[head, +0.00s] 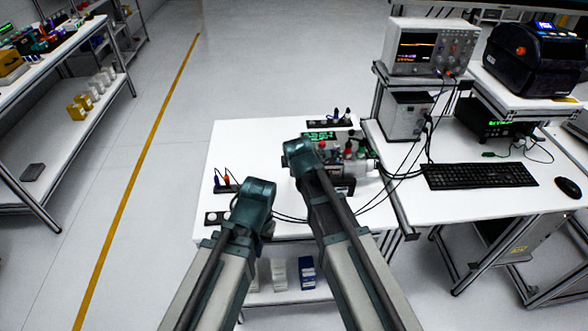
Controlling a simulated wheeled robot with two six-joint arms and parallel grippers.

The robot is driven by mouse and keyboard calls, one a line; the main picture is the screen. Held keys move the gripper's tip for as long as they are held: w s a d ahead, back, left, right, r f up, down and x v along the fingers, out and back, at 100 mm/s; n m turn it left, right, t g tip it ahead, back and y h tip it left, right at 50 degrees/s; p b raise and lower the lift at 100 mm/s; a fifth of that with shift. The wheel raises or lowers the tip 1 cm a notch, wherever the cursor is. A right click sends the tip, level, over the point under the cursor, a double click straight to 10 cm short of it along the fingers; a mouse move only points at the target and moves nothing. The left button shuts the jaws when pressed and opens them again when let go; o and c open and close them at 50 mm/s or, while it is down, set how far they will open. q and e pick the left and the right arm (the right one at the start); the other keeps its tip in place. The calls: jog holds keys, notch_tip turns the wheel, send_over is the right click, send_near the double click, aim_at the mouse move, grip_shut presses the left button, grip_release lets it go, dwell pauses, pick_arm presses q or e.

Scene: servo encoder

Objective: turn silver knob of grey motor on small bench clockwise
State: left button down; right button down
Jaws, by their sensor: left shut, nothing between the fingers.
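A small white bench (265,135) stands in the middle, with a cluster of equipment on it. In the cluster is a grey motor-like body (346,168), partly hidden by my right arm. A pale part at its right end (373,164) may be the silver knob, but it is too small to tell. My left gripper (257,197) is shut and empty, over the bench's front left part and apart from the motor. My right arm ends at a teal wrist (297,150) over the cluster's left side. Its fingers are hidden, so I cannot tell their state.
Black cables run right to a higher table with an oscilloscope (431,48), keyboard (478,175) and mouse (568,187). The bench's back left is clear. Shelves stand far left.

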jog(key=shift+s, duration=0.1)
dwell(0.3)
jog(key=shift+c, duration=2.2)
grip_release()
jog(key=p+v, duration=1.1)
jog(key=v, duration=0.2)
jog(key=shift+s+r, duration=0.2)
jog(key=shift+r, duration=0.05)
